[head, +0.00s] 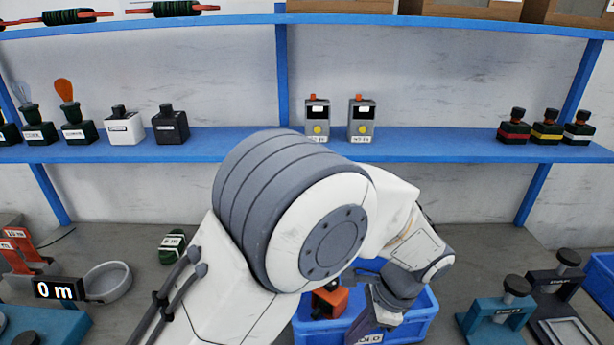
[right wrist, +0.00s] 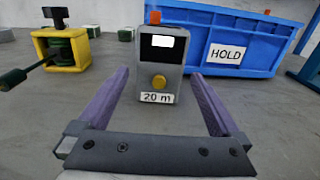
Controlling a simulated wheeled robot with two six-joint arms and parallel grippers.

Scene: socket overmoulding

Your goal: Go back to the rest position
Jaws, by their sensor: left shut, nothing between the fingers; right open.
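My left arm covers the middle of the head view. Its gripper (head: 372,322) is shut and empty, over or in front of the blue HOLD bin (head: 421,318), whose label is partly hidden. My right gripper (right wrist: 158,76) shows only in the right wrist view. It is open, its two purple fingers apart. A grey box (right wrist: 150,85) labelled 20 m, with a yellow button, stands upright straight ahead, with a fingertip on either side in the picture. I see no finger touching it.
In the right wrist view, a yellow block with a green part (right wrist: 62,48) stands at the left, and the HOLD bin (right wrist: 268,63) is behind at the right. In the head view, a blue shelf (head: 440,147) holds two grey boxes. A round dish (head: 108,282) is at the left.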

